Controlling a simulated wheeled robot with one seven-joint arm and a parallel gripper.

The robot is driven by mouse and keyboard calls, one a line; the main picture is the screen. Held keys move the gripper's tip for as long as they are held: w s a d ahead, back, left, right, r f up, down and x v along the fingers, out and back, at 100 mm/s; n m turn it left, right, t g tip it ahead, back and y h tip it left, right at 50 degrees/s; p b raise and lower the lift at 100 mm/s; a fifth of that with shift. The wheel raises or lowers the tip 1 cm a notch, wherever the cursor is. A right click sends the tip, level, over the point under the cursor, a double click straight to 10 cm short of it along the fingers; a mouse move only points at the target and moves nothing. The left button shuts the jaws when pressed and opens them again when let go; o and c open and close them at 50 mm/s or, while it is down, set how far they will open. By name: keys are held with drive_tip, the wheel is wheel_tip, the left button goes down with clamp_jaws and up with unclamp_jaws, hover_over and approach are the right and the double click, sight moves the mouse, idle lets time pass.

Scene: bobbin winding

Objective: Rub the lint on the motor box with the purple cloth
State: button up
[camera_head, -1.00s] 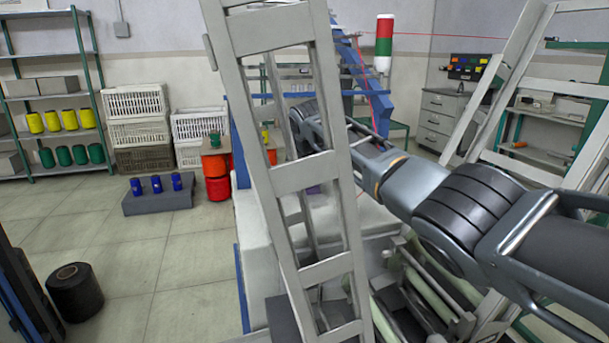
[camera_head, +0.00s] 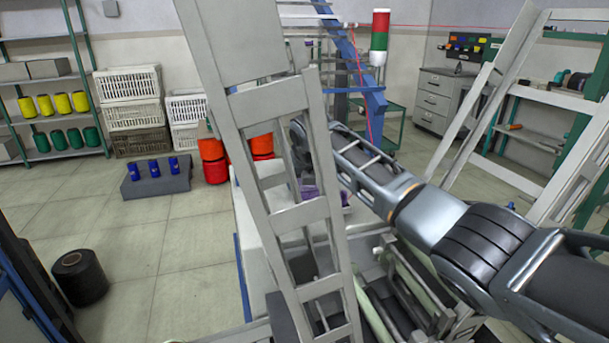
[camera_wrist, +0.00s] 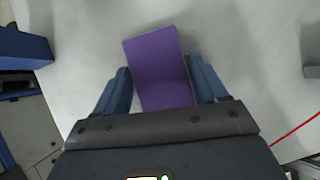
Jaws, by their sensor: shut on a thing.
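The purple cloth (camera_wrist: 160,65) is between the two blue fingers of my gripper (camera_wrist: 162,88) in the wrist view, and the gripper is shut on it. The cloth extends past the fingertips over a pale grey surface. In the head view a little purple (camera_head: 308,192) shows behind the grey ladder-like frame, by the end of my arm. The fingers are hidden there. The pale surface (camera_wrist: 240,40) below the cloth in the wrist view may be the motor box top; I cannot tell for sure. I cannot make out any lint.
The grey frame (camera_head: 268,100) stands close in front of my arm. A blue part (camera_wrist: 22,48) and a dark part (camera_wrist: 312,72) edge the pale surface. A red thread (camera_wrist: 298,128) crosses at lower right.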

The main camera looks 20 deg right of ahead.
drive_tip(key=shift+s+p, duration=1.8)
drive_tip(key=shift+p, duration=0.4)
drive_tip(key=shift+s+f, duration=0.15)
drive_tip(key=shift+s, duration=1.25)
drive_tip(key=shift+s+f, duration=0.2)
drive_tip(key=shift+s, duration=0.45)
drive_tip(key=c, duration=0.4)
drive_tip(key=shift+w+f+b, duration=0.2)
drive_tip(key=shift+w+b, duration=0.85)
drive_tip(key=shift+w, duration=0.3)
drive_tip(key=shift+c, duration=0.3)
drive_tip(key=shift+w+b, duration=1.65)
drive_tip(key=shift+w, duration=0.4)
drive_tip(key=shift+w+r+b, duration=0.15)
drive_tip(key=shift+w+b, duration=0.15)
drive_tip(key=shift+w, duration=0.15)
drive_tip(key=shift+w+b, duration=0.75)
drive_tip(key=shift+b, duration=0.2)
drive_tip(key=w+b, duration=0.2)
drive_tip(key=b, duration=0.1)
drive_tip(key=shift+w+r, duration=0.15)
drive_tip(key=shift+w, duration=0.15)
drive_tip(key=shift+d+r, duration=0.1)
drive_tip(key=shift+r, duration=0.05)
